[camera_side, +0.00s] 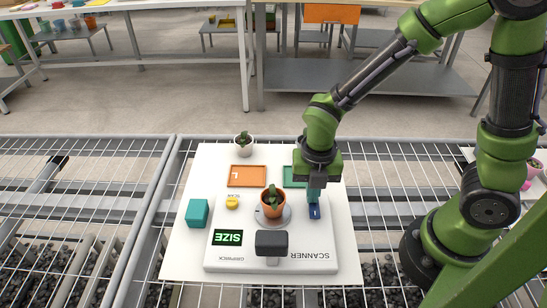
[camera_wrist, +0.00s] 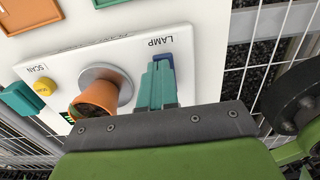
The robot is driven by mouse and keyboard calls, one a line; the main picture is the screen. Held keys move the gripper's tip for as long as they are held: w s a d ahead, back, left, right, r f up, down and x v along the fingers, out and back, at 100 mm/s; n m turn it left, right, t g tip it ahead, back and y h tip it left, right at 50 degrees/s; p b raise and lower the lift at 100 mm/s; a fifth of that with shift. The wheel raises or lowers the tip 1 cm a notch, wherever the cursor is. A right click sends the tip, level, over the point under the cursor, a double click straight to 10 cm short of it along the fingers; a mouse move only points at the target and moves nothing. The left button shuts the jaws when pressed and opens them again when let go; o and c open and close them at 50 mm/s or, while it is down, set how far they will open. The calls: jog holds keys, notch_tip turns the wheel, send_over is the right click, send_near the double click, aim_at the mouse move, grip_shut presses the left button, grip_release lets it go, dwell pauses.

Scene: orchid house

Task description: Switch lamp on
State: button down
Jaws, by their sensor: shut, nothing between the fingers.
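The lamp switch is a small blue part (camera_side: 315,212) on the right side of the white scanner base (camera_side: 222,258). In the wrist view the blue switch (camera_wrist: 162,60) lies beside the printed word LAMP. My gripper (camera_side: 313,197) points down over it, with its teal fingers shut and empty. In the wrist view the fingertips (camera_wrist: 158,80) overlap the near part of the switch. I cannot tell whether they touch it, and its position, on or off, is partly hidden by them.
A terracotta pot (camera_side: 271,206) with a plant stands on a grey round plate left of my gripper. A dark scanner head (camera_side: 271,243), yellow scan button (camera_side: 232,202), green SIZE display (camera_side: 227,237), teal block (camera_side: 198,212), orange tray (camera_side: 247,176) and white pot (camera_side: 243,147) are around it.

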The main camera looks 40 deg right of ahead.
jog(key=shift+d+f, duration=0.1)
jog(key=shift+f, duration=0.1)
dwell(0.4)
jog(key=shift+s+a+r, duration=0.3)
jog(key=shift+s+a, duration=0.2)
jog(key=shift+a, duration=0.05)
jog(key=shift+r, duration=0.1)
notch_tip(320, 180, up, 14)
dwell(0.4)
